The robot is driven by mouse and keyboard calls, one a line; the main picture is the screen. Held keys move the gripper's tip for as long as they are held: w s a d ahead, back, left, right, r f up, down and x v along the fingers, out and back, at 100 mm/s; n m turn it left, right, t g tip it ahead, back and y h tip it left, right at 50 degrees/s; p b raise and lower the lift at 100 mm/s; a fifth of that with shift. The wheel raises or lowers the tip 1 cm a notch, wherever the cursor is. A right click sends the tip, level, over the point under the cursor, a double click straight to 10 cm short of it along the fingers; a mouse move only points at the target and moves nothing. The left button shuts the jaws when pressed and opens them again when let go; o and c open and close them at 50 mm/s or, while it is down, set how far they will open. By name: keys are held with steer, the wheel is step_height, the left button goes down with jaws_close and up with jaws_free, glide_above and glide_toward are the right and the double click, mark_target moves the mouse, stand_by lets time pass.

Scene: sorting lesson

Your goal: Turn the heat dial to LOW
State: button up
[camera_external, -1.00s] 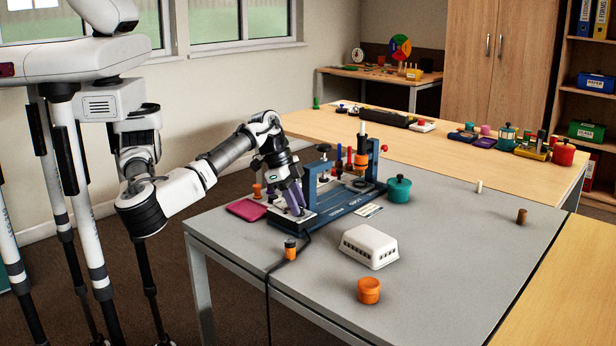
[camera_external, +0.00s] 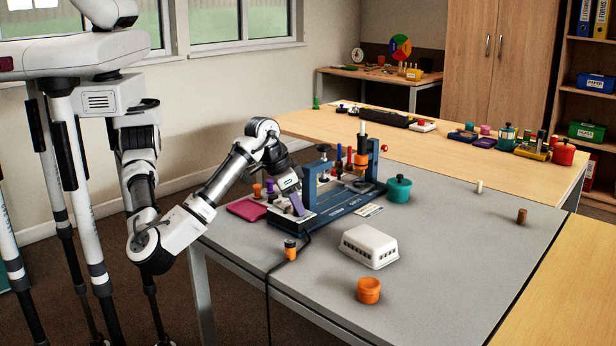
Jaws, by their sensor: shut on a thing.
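A blue bench device (camera_external: 345,208) with pale lettering along its front edge stands on the grey table.
A magenta pad (camera_external: 246,209) lies left of the device. In front are an orange-topped plug (camera_external: 290,250) with a black cable, a white box (camera_external: 369,246) and an orange pot (camera_external: 369,290). A teal pot (camera_external: 399,189) stands right. The table's right side is mostly clear.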

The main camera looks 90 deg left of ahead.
steer(key=shift+n+y, duration=0.4)
steer(key=shift+n, duration=0.7)
steer(key=shift+g, duration=0.3)
steer(key=o, duration=1)
steer(key=p+v, duration=0.1)
steer(key=v, duration=1.2)
steer(key=shift+s+d+r+p, duration=0.2)
steer(key=shift+r+p, duration=0.1)
steer(key=shift+r, duration=0.05)
